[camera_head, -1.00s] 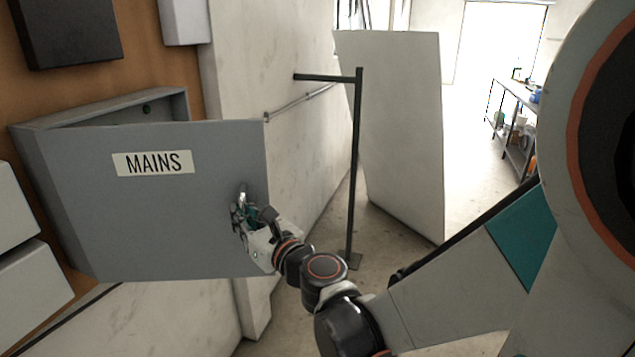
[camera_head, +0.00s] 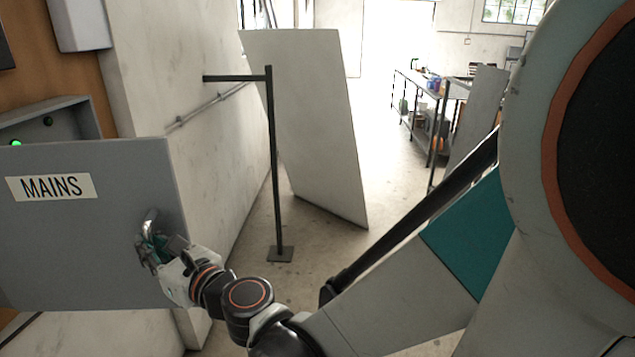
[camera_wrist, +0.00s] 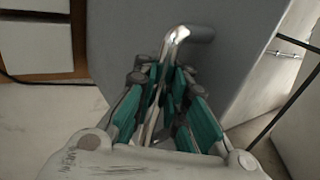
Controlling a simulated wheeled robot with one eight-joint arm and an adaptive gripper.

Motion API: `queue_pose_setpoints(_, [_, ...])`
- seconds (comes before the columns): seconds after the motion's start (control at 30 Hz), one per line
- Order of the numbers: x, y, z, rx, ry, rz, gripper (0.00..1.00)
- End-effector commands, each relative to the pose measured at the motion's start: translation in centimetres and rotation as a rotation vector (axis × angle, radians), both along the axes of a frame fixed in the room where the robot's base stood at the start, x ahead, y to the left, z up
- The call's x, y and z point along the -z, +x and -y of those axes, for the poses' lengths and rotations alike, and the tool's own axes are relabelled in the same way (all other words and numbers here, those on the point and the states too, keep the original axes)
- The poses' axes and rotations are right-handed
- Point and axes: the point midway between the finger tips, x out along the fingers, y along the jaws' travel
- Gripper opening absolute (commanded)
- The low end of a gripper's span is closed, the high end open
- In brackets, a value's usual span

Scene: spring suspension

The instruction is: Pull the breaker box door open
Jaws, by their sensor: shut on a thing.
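The grey breaker box door (camera_head: 90,235), labelled MAINS, stands partly open at the left of the head view. Behind its top edge, part of the box (camera_head: 70,122) shows, with a lit green light inside. My gripper (camera_head: 152,250) is at the door's right side, shut on the metal handle (camera_head: 148,222). In the wrist view the bent, shiny handle (camera_wrist: 176,42) runs down between the teal fingers of my gripper (camera_wrist: 168,100). The grey door (camera_wrist: 235,55) lies behind it. The left part of the box is out of the head view.
A black metal post with a side arm (camera_head: 272,160) stands right of the door, before a leaning white panel (camera_head: 310,130). A shelf table with items (camera_head: 425,110) is farther back. Open floor (camera_head: 385,200) lies between.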

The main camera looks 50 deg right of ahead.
Motion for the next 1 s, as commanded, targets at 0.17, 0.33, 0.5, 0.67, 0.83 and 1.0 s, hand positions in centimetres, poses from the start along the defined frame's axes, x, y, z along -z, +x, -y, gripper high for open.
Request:
queue_pose_setpoints(0.17, [0.2,-0.4,0.2,0.007,-0.003,0.0,0.32])
queue_pose_setpoints(0.33, [0.1,-0.4,0.1,0.004,-0.001,0.0,0.33])
queue_pose_setpoints(0.5, [0.1,-0.4,0.1,0.003,-0.001,0.0,0.33])
queue_pose_setpoints(0.67, [0.1,-1.1,0.2,0.003,-0.001,0.0,0.33])
queue_pose_setpoints(0.83, [0.1,-3.3,0.5,0.004,-0.001,-0.001,0.33])
queue_pose_setpoints(1.0, [0.2,-5.3,0.9,0.004,-0.001,-0.001,0.33])
